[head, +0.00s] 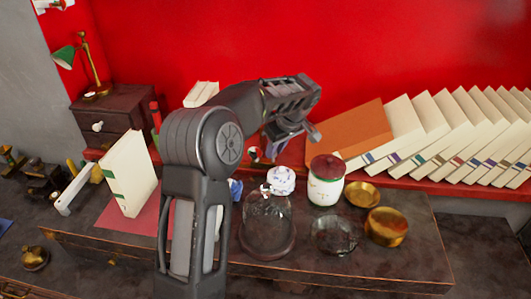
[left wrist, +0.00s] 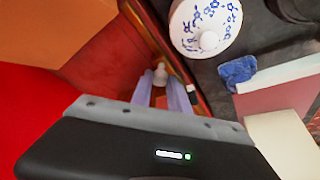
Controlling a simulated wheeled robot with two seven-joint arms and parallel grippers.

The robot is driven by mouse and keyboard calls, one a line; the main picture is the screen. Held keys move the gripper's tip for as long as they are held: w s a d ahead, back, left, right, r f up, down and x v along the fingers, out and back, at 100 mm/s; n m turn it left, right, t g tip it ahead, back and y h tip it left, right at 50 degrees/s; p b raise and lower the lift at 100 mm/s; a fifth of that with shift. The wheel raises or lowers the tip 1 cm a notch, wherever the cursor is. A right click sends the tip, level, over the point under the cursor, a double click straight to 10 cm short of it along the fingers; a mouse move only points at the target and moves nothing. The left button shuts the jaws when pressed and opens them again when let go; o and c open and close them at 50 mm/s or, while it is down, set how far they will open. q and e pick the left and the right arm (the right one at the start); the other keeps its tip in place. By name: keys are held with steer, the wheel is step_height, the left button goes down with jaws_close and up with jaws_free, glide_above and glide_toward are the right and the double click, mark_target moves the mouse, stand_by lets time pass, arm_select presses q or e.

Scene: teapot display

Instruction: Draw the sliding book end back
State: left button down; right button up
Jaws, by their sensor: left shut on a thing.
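My left gripper (head: 276,150) reaches down beside the shelf in front of the red wall. The left wrist view shows its two pale fingers (left wrist: 163,92) shut on a small pale knob (left wrist: 160,74). An orange-brown panel (head: 352,134), which looks like the book end, leans at the left end of a row of tilted white books (head: 455,135) on the red shelf. It also shows at the upper left of the left wrist view (left wrist: 45,30). I cannot tell whether the knob belongs to this panel. My right gripper is not in view.
Close by stand a blue-and-white pot (head: 281,181), a red-lidded jar (head: 325,182), a glass dome (head: 267,225) and brass bowls (head: 385,227). A white binder (head: 131,173) stands to the left. The red shelf left of the panel looks mostly clear.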

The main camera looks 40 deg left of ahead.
arm_select(q)
steer(key=w+d, duration=0.1)
steer(key=d, duration=0.2)
steer(key=w+d, duration=0.1)
steer(key=shift+w+d, duration=0.3)
steer(key=shift+w, duration=0.05)
steer(key=c, duration=1.3)
jaws_free()
steer(key=shift+o, duration=0.2)
steer(key=v, duration=0.8)
steer(key=shift+b, duration=0.35)
steer(key=shift+s+a, duration=0.1)
